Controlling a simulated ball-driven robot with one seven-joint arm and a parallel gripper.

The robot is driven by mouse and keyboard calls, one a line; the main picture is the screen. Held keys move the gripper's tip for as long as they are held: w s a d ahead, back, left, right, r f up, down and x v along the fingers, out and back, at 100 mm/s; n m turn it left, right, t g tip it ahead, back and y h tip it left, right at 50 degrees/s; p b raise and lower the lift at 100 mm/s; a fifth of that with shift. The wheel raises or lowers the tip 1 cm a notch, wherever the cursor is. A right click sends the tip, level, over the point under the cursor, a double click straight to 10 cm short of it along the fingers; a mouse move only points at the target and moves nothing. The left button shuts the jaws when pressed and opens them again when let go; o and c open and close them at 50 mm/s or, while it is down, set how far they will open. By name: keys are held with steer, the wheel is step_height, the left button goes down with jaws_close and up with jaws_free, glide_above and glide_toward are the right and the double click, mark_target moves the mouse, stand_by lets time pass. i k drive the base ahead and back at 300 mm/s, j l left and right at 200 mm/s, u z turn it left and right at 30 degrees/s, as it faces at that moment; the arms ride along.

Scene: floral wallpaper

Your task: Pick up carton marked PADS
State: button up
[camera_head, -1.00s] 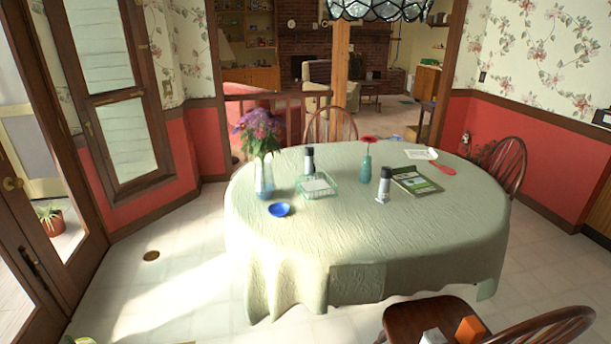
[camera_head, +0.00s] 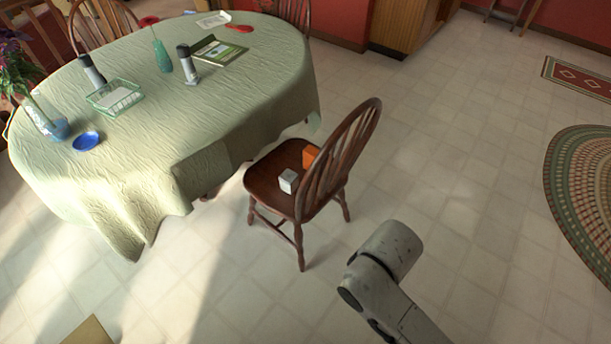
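A small white box (camera_head: 288,181) and an orange box (camera_head: 310,156) stand close together on the seat of a wooden chair (camera_head: 268,183). The orange box is partly hidden behind the chair's back spindles. I cannot read any marking on either box, so I cannot tell which is the carton marked PADS. A grey link of my arm reaches up from the lower right, apart from the chair. My gripper itself is not visible.
A tan object (camera_head: 88,332) shows at the bottom left. Open tile floor lies right, before a braided rug (camera_head: 585,190).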

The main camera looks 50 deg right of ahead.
mark_target(309, 153)
steer(key=i+u, duration=0.1)
steer(key=i, duration=1)
steer(key=i+j+z, duration=0.1)
steer(key=i+z, duration=0.35)
steer(key=i+j+z, duration=0.3)
steer(key=i+z, duration=0.15)
steer(key=i+j+z, duration=0.45)
steer(key=k, duration=0.05)
